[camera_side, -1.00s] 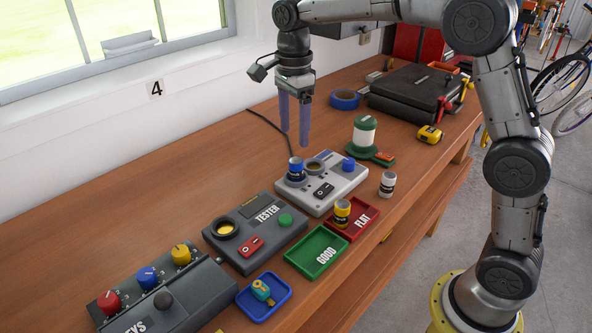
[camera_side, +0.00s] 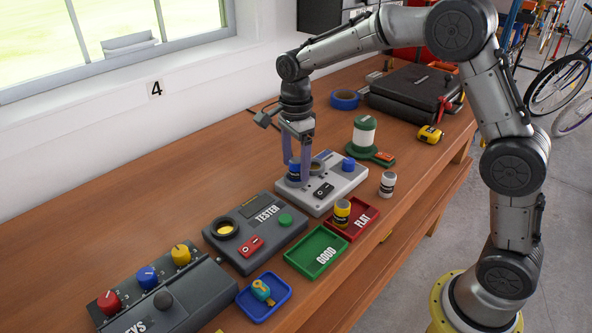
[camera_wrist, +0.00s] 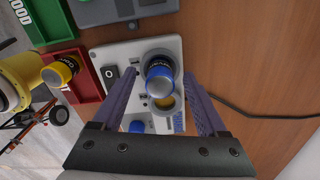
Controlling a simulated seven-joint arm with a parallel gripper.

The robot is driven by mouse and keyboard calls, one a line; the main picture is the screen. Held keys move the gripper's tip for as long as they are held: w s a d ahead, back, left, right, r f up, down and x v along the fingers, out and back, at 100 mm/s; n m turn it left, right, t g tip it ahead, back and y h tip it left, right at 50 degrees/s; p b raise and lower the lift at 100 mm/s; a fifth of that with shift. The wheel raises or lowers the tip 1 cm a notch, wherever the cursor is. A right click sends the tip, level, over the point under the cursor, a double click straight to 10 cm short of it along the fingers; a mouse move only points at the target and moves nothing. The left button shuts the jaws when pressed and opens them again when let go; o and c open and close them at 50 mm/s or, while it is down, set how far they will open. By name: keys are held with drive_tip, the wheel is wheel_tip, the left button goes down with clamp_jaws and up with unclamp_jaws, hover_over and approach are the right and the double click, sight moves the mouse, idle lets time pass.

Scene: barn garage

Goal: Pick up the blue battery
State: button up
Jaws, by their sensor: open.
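The blue battery (camera_side: 294,170) stands in a round socket of the light grey charger box (camera_side: 346,186). In the wrist view the blue battery (camera_wrist: 159,80) has a blue top and a silver band, and lies between the two fingers. My gripper (camera_side: 297,178) is open, lowered with its purple fingers on either side of the battery. In the wrist view my gripper (camera_wrist: 163,88) shows a gap between each finger and the battery. Part of the battery is hidden by a finger in the side view.
A yellow battery (camera_side: 342,212) stands in the red FLAT tray (camera_side: 366,211). A white battery (camera_side: 387,184) stands on the bench. The green GOOD tray (camera_side: 304,262), dark tester (camera_side: 272,226) and blue tray (camera_side: 279,296) are nearer. The bench toward the wall is clear.

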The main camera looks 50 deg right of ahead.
clamp_jaws()
drive_tip(key=shift+r, duration=0.15)
idle(0.4)
